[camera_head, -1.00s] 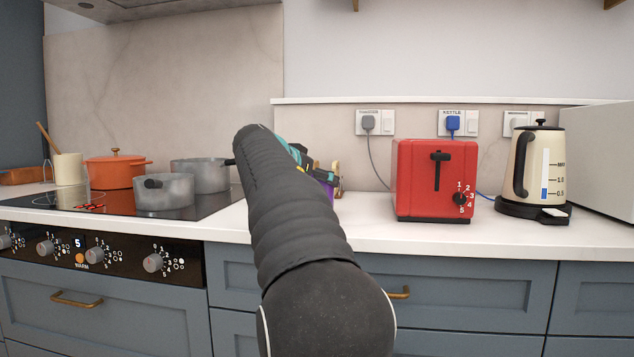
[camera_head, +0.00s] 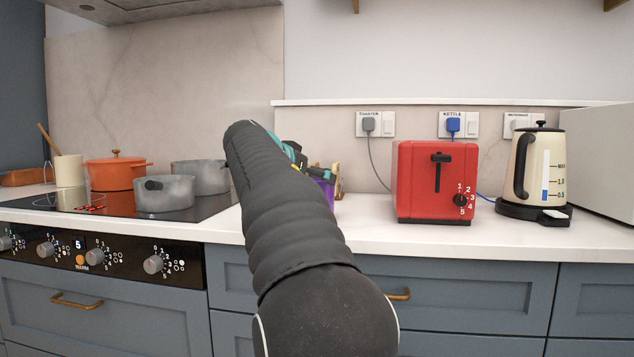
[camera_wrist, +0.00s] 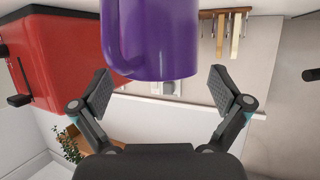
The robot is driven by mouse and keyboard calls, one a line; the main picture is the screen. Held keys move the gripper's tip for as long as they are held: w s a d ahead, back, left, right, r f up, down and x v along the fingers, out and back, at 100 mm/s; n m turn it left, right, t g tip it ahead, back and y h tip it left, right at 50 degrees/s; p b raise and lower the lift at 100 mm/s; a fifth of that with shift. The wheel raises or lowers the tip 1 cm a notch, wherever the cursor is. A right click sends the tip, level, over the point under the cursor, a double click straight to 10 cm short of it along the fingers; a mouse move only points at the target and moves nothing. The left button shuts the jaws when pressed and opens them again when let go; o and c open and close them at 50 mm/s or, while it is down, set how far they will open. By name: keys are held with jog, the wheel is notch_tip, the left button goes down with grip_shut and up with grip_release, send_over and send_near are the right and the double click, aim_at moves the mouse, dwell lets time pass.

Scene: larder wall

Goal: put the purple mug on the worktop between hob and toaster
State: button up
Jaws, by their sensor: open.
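The purple mug (camera_head: 327,192) stands on the white worktop (camera_head: 362,235) between the hob (camera_head: 205,208) and the red toaster (camera_head: 435,180). In the head view my arm hides most of it. In the wrist view the mug (camera_wrist: 165,38) fills the top middle, its handle to the left, and the toaster (camera_wrist: 62,55) is at the left. My gripper (camera_wrist: 161,90) is open, its two fingers spread to either side and clear of the mug, which lies just ahead of the fingertips.
Two grey pans (camera_head: 165,193) and an orange pot (camera_head: 115,174) stand on the hob, left of my arm. A cream kettle (camera_head: 540,165) is right of the toaster. A wooden-handled utensil set (camera_wrist: 226,22) is near the mug. Worktop in front of the toaster is clear.

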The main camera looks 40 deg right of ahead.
jog(key=v, duration=0.9)
jog(key=shift+a+r, duration=0.2)
jog(key=shift+a, duration=0.05)
jog(key=shift+s, duration=0.1)
jog(key=s+a+f+n+y, duration=0.4)
jog(key=s+a+f, duration=0.4)
jog(key=f, duration=0.4)
jog(key=s+a+f+n+t+y, duration=0.1)
jog(key=s+a+f+n+y, duration=0.3)
jog(key=s+a+f, duration=0.5)
jog(key=s+a+f+n+y, duration=0.5)
jog(key=s+a+f, duration=0.3)
jog(key=f, duration=0.9)
jog(key=shift+s+a+f+n, duration=0.15)
jog(key=shift+a+n, duration=0.2)
jog(key=shift+n, duration=0.35)
